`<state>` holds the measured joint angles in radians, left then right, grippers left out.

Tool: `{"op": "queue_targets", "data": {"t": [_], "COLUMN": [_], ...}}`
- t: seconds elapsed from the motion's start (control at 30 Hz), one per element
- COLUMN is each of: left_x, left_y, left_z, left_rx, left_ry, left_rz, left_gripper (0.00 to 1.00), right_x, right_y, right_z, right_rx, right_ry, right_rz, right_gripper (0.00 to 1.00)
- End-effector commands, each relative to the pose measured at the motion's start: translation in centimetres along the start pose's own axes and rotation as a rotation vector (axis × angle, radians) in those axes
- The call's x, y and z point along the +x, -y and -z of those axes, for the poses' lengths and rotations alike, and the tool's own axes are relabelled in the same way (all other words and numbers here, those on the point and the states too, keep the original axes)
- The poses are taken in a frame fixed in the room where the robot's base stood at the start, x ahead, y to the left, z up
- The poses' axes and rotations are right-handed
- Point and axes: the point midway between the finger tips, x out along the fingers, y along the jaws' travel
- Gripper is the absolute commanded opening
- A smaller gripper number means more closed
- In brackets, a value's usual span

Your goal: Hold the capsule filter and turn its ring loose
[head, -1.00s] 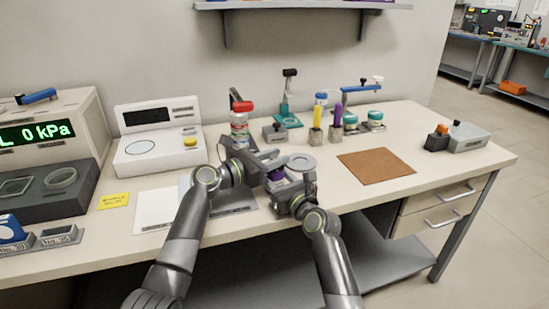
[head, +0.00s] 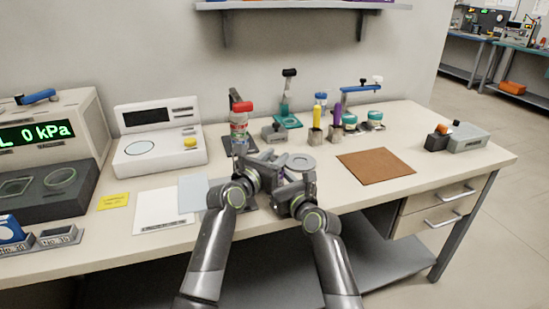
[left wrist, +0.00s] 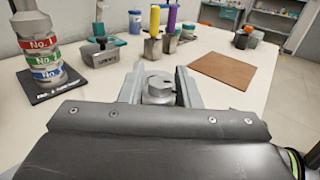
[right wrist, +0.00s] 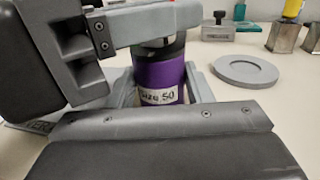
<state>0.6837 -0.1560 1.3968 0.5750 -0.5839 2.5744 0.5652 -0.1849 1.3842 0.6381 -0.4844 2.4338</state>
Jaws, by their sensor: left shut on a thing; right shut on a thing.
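The purple capsule filter (right wrist: 160,78), with a white label reading "Size 50", stands upright in the right wrist view. My right gripper (right wrist: 160,88) is shut on its purple body, a finger on each side. My left gripper (left wrist: 158,92) is shut on the round grey top part, seemingly the ring (left wrist: 158,88), in the left wrist view. The left gripper's jaw crosses just above the purple body in the right wrist view and hides most of the top.
A flat grey disc (right wrist: 245,72) lies on the bench just right of the capsule. A stack of labelled containers (head: 240,130) stands behind the left gripper. Pots with yellow and purple handles (head: 315,135) stand behind. A brown mat (head: 376,165) lies clear at right.

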Motion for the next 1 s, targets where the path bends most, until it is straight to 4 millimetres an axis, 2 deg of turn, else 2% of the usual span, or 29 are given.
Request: {"op": "queue_targets", "data": {"t": [0.03,0.37,0.4,0.47,0.8,1.0], "left_x": [0.0,-0.1,-0.1,0.0,-0.2,-1.9], "left_y": [-0.1,-0.1,-0.1,-0.1,-0.1,-0.1], "left_z": [0.5,0.6,0.6,0.5,0.2,0.2], "left_rx": [0.000,0.001,0.000,0.001,0.001,-0.001], "left_ry": [-0.010,-0.011,-0.012,-0.011,-0.004,-0.002], "left_rz": [-0.003,-0.004,-0.004,-0.004,-0.003,-0.003], "left_gripper": [0.07,0.07,0.34,0.42,0.42,0.42], "right_x": [0.0,0.0,0.0,0.0,0.0,0.0], "right_y": [-0.1,-0.1,-0.1,-0.1,0.0,0.0], "right_z": [-0.2,-0.2,-0.2,-0.2,-0.1,-0.1], "right_rx": [0.003,0.003,0.003,0.003,0.002,0.001], "right_ry": [0.004,0.005,0.005,0.005,0.003,0.003], "right_rz": [-0.001,-0.001,-0.001,-0.001,0.000,0.000], "right_gripper": [0.00,0.00,0.00,0.00,0.00,0.00]}}
